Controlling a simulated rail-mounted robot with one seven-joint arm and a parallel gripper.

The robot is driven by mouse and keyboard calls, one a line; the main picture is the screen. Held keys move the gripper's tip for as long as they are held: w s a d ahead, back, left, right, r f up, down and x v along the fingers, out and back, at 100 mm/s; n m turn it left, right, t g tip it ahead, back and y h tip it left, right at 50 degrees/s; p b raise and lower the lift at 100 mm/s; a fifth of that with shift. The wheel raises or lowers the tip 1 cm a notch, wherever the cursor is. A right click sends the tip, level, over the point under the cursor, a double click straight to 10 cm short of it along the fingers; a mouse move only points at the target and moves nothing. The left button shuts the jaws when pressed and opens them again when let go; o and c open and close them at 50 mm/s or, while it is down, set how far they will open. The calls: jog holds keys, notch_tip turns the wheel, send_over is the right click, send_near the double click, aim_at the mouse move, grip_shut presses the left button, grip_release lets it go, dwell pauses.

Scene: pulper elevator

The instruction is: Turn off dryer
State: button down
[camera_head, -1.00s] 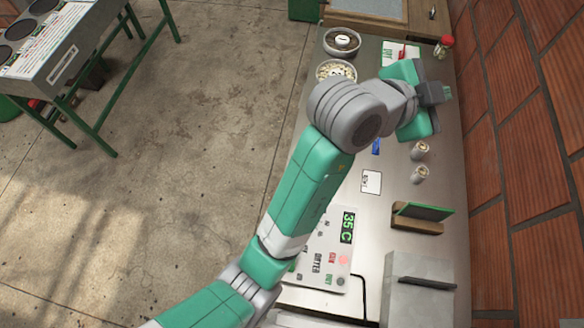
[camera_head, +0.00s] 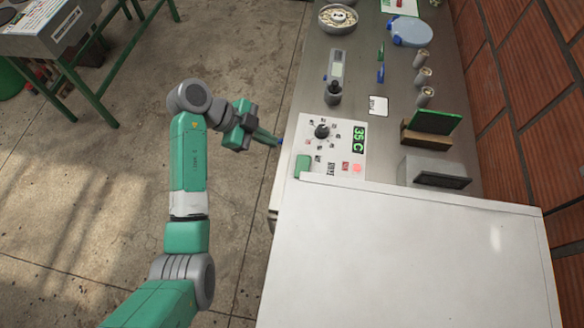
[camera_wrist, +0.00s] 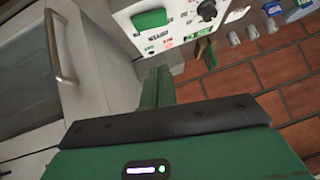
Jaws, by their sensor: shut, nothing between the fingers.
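The dryer (camera_head: 400,255) is a large white box in the lower right of the head view. Its control panel (camera_head: 343,142) carries a black knob (camera_head: 321,131), a display reading 35 C (camera_head: 358,138), a lit red lamp (camera_head: 357,168) and a green switch (camera_head: 303,165). The switch also shows at the top of the wrist view (camera_wrist: 150,19), with the knob (camera_wrist: 207,9) to its right. My gripper (camera_head: 279,141) is shut and empty, just left of the panel's edge. In the wrist view its fingers (camera_wrist: 154,88) appear below the switch, apart from it.
A metal door handle (camera_wrist: 60,48) is at the upper left of the wrist view. The counter behind the panel holds a grey box (camera_head: 432,172), a wooden stand (camera_head: 428,138), several small cups and a bowl (camera_head: 338,18). Open floor lies left; a brick wall stands right.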

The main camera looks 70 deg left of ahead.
send_over(307, 161)
jog(key=s, duration=0.3)
notch_tip(307, 161, down, 7)
jog(key=shift+w+a+f+b, duration=0.1)
jog(key=shift+w+b, duration=0.05)
jog(key=shift+b, duration=0.2)
jog(key=f, duration=0.2)
jog(key=shift+a+f, duration=0.25)
jog(key=shift+f, duration=0.05)
jog(key=shift+a+f, duration=0.1)
jog(key=shift+f, duration=0.4)
jog(key=shift+b, duration=0.35)
